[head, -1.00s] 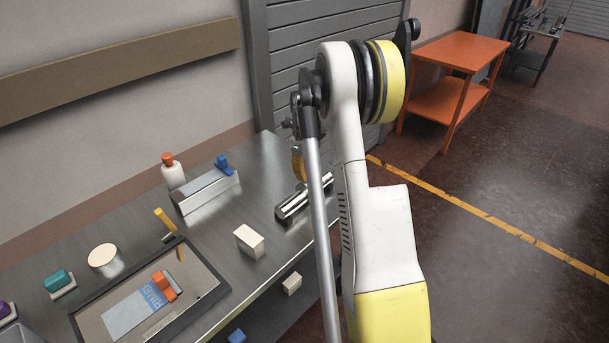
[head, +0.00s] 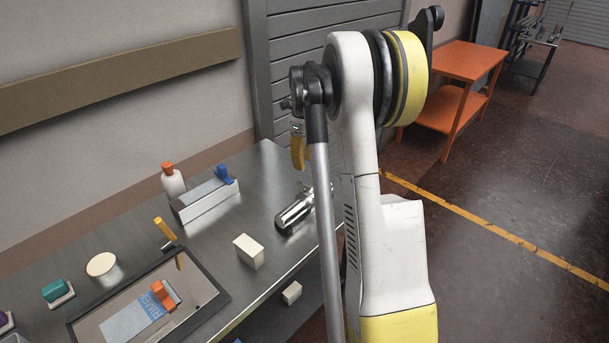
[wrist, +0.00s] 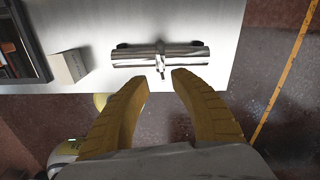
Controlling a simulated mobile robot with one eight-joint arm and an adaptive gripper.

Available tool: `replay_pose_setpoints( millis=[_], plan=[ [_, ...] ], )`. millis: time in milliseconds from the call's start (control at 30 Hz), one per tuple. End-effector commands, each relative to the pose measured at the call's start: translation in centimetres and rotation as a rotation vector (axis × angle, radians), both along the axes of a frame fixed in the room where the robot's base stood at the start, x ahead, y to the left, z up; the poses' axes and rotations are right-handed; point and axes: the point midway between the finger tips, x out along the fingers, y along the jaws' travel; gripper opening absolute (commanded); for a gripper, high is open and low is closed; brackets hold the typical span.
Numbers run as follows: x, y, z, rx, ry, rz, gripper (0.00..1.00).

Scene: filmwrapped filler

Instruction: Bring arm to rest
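My arm (head: 385,240), white and yellow, rises on the right of the head view and bends over toward the workbench. My gripper has yellow fingers; in the wrist view (wrist: 160,82) they stand apart with nothing between them. In the head view only a yellow finger (head: 298,150) shows, above the far right end of the bench; the rest is hidden behind my arm. A shiny metal cylinder (head: 297,210) lies on the bench below the gripper. In the wrist view the cylinder (wrist: 185,57) lies beyond the fingertips, apart from them.
The metal workbench (head: 205,260) holds a cream block (head: 249,252), a dark-framed tray (head: 215,303), a white bottle (head: 172,182), a metal box with a blue piece (head: 205,198) and a white round pot (head: 103,268). An orange cart (head: 455,75) stands beyond open floor at right.

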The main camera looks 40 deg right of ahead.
Motion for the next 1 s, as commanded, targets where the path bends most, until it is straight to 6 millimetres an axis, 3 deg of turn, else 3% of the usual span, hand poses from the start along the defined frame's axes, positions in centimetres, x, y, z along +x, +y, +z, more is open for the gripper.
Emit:
replay_pose_setpoints(
  millis=[100,233,800,900,1000],
  plan=[
    [0.0,0.0,1.7,0.0,0.0,0.0,0.29],
    [0.0,0.0,2.6,0.0,0.0,0.0,0.29],
    [0.0,0.0,2.7,0.0,0.0,0.003,0.29],
    [0.0,1.0,3.4,-0.007,-0.01,0.058,0.29],
    [-0.3,3.8,5.2,-0.028,-0.039,0.226,0.29]
  ],
)
